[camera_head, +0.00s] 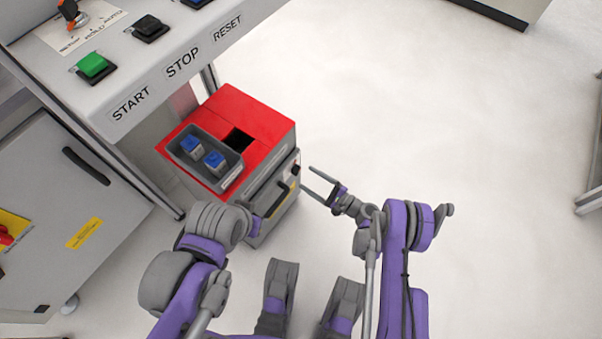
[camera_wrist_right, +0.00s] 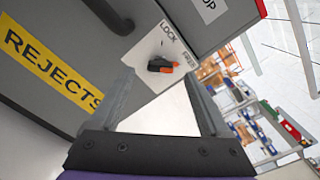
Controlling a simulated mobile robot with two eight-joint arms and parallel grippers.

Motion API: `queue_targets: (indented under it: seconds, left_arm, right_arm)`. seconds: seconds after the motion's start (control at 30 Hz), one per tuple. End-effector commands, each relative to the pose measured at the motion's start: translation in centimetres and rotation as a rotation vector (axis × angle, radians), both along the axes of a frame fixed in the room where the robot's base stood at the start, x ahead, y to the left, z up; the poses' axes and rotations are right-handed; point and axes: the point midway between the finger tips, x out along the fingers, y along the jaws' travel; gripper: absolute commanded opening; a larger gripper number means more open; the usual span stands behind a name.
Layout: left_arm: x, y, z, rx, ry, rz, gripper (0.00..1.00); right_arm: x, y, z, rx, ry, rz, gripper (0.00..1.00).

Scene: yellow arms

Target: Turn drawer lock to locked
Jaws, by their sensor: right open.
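The drawer lock is a black knob with an orange end (camera_wrist_right: 160,66) on a white plate on the grey drawer front, in the right wrist view. The plate reads LOCK at the upper side and a second word, apparently FREE, to the right; the orange end points right, toward that second word. In the head view the lock is a tiny spot (camera_head: 295,169) on the red-topped cabinet. My right gripper (camera_head: 307,177) is open just right of the cabinet front. In the wrist view its fingers (camera_wrist_right: 158,76) lie either side of the knob, apparently apart from it. My left gripper's fingers are hidden.
The drawer handle (camera_wrist_right: 108,14) and yellow REJECTS label (camera_wrist_right: 50,62) are left of the lock. The red cabinet top (camera_head: 262,120) holds a grey bin (camera_head: 232,177) with blue-topped items. A button console (camera_head: 120,95) overhangs at left.

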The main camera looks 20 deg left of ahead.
Motion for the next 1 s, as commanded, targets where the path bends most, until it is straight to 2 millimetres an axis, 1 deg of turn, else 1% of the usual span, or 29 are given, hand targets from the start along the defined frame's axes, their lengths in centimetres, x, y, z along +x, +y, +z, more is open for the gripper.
queue_targets:
  seconds: [0.03,0.1,0.2,0.3,0.43,0.63,0.67,0.7,0.87,1.0]
  left_arm:
    - [0.1,0.0,-0.2,0.000,0.000,0.000,0.50]
    - [0.1,0.0,-0.4,0.000,0.000,0.000,0.50]
    - [0.1,0.0,-0.5,0.000,-0.001,0.000,0.50]
    - [0.1,0.0,-0.6,0.000,-0.001,0.000,0.50]
    - [0.1,0.0,-0.6,0.000,-0.001,0.000,0.50]
    - [0.1,0.0,-0.6,0.000,-0.001,0.000,0.50]
    - [0.1,0.0,-0.6,0.000,-0.001,0.000,0.50]
    - [0.1,0.0,-0.6,0.000,-0.001,0.000,0.50]
    - [0.1,0.0,-0.6,0.000,-0.001,0.000,0.50]
    - [0.1,0.0,-0.6,0.000,-0.001,0.000,0.50]
  right_arm:
    - [0.3,1.0,-0.1,0.001,0.000,0.002,0.80]
    - [0.7,2.1,0.0,0.001,0.000,0.002,0.80]
    - [1.2,3.2,0.0,0.000,0.000,0.001,0.80]
    - [1.5,4.0,0.0,0.000,-0.001,0.000,0.80]
    - [1.6,4.4,0.0,-0.001,-0.001,-0.001,0.80]
    - [1.6,4.3,0.0,-0.001,-0.001,-0.001,0.80]
    - [1.6,4.3,0.0,-0.001,-0.001,-0.001,0.78]
    - [1.6,4.3,0.0,-0.001,-0.001,-0.001,0.71]
    - [1.6,4.3,0.0,-0.001,-0.001,-0.001,0.42]
    - [1.6,4.3,0.0,-0.001,-0.001,-0.001,0.17]
